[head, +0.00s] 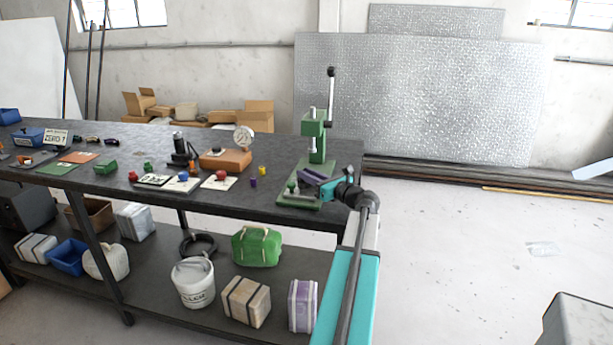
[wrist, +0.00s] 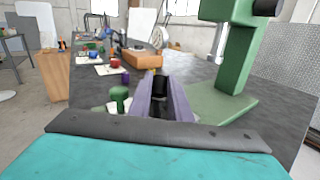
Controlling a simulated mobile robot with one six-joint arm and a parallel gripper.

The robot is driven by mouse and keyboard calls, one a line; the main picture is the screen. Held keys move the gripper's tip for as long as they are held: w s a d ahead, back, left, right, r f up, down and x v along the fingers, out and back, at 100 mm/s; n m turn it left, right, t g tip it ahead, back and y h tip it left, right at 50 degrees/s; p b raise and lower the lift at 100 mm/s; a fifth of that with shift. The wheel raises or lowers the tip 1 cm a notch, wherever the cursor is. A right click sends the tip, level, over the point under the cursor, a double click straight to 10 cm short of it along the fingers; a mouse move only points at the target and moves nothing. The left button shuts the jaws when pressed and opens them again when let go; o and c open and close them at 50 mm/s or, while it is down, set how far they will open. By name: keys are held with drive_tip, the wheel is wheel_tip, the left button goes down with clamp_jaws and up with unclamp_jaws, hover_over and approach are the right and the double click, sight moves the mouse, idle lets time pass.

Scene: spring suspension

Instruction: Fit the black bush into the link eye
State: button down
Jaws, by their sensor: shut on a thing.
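My gripper (head: 312,178) is over the green base of the press (head: 316,140), at the right end of the bench. In the wrist view its two purple fingers (wrist: 164,92) are shut on a dark piece, which looks like the black bush (wrist: 159,108). In the head view the bush is hidden by the fingers. A pale metal part (head: 309,197) on the press base, beside a green knob (head: 291,186), may be the link. Its eye cannot be made out, and I cannot tell whether the bush touches it.
A purple bush (head: 253,183) and a yellow one (head: 262,170) stand on the bench left of the press. An orange block with a dial gauge (head: 226,159) is behind them. The press column (wrist: 235,55) rises close on the right in the wrist view.

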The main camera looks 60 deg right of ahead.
drive_tip(key=shift+r, duration=0.1)
drive_tip(key=shift+r, duration=1.15)
drive_tip(key=s+a+r+b, duration=0.1)
drive_tip(key=a+b, duration=0.4)
drive_tip(key=a, duration=0.8)
drive_tip(key=shift+s+a+r+b, duration=0.15)
drive_tip(key=shift+s+r+b, duration=0.25)
drive_tip(key=shift+s, duration=0.3)
drive_tip(key=a+b, duration=0.1)
drive_tip(key=b, duration=0.7)
drive_tip(key=shift+s+a, duration=0.1)
drive_tip(key=shift+a, duration=0.15)
drive_tip(key=shift+s+a+r+b, duration=0.1)
drive_tip(key=shift+a+r+b, duration=0.3)
drive_tip(key=shift+b, duration=1.4)
drive_tip(key=shift+d+r+p, duration=0.1)
drive_tip(key=shift+d+p, duration=0.05)
drive_tip(key=shift+p, duration=1)
drive_tip(key=p, duration=0.2)
drive_tip(key=shift+d+p, duration=0.35)
drive_tip(key=shift+p, duration=0.05)
drive_tip(key=d+p, duration=0.1)
drive_tip(key=p, duration=0.7)
drive_tip(key=shift+w+d+p, duration=0.2)
drive_tip(key=shift+p, duration=0.2)
